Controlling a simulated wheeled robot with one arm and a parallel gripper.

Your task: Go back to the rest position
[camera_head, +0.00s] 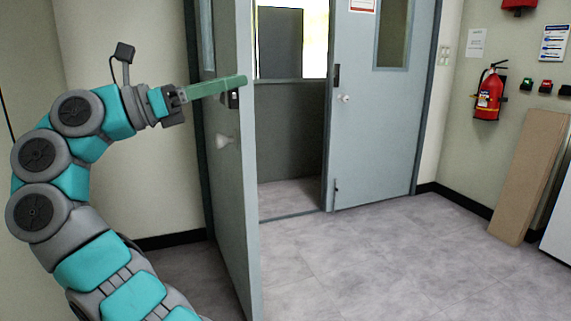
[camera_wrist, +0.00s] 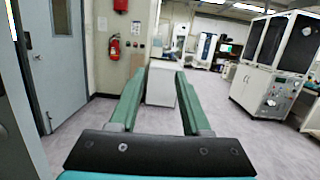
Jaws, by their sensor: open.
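My gripper (camera_head: 215,88) has long green fingers and is raised at the left of the head view, in front of the edge of the open grey door leaf (camera_head: 247,160). In the wrist view, my gripper (camera_wrist: 160,80) shows its two green fingers spread apart with nothing between them. The arm is bent up from the bottom left of the head view. I cannot tell whether the fingers touch the door leaf.
A second door leaf (camera_head: 382,110) stands to the right of the open doorway. White cabinets (camera_wrist: 275,90) stand at the right in the wrist view. The grey floor (camera_head: 370,260) is clear.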

